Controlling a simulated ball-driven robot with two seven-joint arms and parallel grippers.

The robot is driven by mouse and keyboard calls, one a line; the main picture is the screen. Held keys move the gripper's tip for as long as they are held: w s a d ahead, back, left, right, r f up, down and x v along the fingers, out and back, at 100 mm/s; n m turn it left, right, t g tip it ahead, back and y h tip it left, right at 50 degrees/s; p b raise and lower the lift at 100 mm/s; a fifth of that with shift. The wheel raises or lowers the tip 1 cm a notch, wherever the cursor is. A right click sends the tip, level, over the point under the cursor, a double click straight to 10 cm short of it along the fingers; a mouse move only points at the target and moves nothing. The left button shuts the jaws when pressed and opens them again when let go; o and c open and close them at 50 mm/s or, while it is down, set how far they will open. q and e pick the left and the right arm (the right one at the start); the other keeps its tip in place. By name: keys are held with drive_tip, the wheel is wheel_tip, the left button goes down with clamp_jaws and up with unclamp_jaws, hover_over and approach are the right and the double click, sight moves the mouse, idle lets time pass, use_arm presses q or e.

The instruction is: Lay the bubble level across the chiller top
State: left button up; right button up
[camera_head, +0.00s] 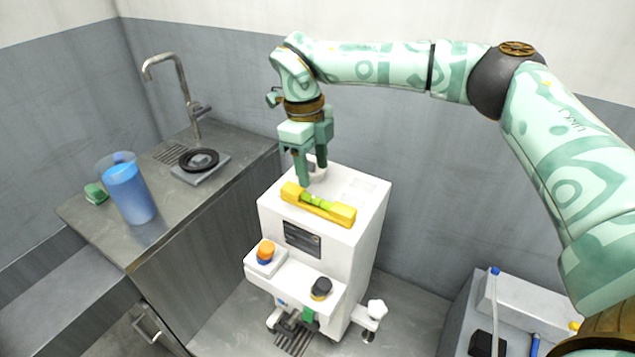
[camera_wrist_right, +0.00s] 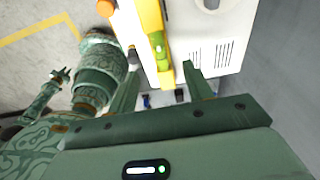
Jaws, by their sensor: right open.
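The bubble level (camera_head: 318,204) is a yellow bar with a green vial. It lies flat on the top of the white chiller (camera_head: 359,193), along the front edge. In the right wrist view the level (camera_wrist_right: 152,18) runs lengthwise between the two finger directions, with the chiller top (camera_wrist_right: 215,45) beside it. My right gripper (camera_head: 312,176) is open and empty, pointing down just behind the left half of the level. Whether its fingertips touch the level or the top, I cannot tell. My left gripper does not show in the head view.
A steel counter (camera_head: 235,150) at left carries a tap (camera_head: 183,90), a blue beaker (camera_head: 130,195), a green sponge (camera_head: 96,193) and a plate with a black ring (camera_head: 199,160). An orange-topped item (camera_head: 266,250) and a black knob (camera_head: 321,288) are on the chiller's front ledge.

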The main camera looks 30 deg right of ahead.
drive_tip(key=r, duration=0.3)
drive_tip(key=shift+w+a+r+p, duration=0.1)
drive_tip(key=shift+w+r+p, duration=0.15)
drive_tip(key=shift+r+p, duration=0.15)
drive_tip(key=shift+a, duration=0.1)
